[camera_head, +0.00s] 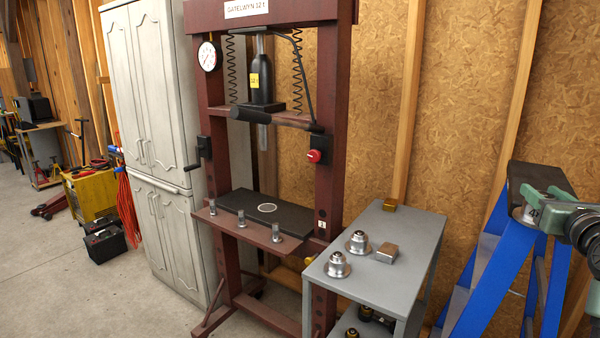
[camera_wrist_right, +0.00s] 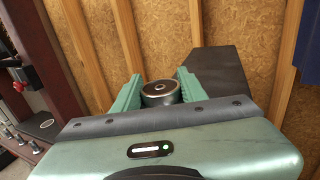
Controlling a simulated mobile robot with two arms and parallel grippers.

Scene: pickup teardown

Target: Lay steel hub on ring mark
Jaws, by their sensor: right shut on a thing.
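My right gripper (camera_head: 542,208) is at the right edge of the head view, in front of the blue stepladder's dark top. It is shut on a steel hub (camera_head: 527,215), mostly hidden by the jaws. In the right wrist view the held hub (camera_wrist_right: 160,90) sits between the green fingers, its round bore showing. The ring mark (camera_head: 267,208) is a pale ring on the black plate (camera_head: 240,203) of the maroon press, far left of the gripper. It also shows at the left of the wrist view (camera_wrist_right: 47,123). My left gripper is not in view.
Several upright pins (camera_head: 244,218) line the press's front ledge. The press ram (camera_head: 263,137) hangs above the plate.

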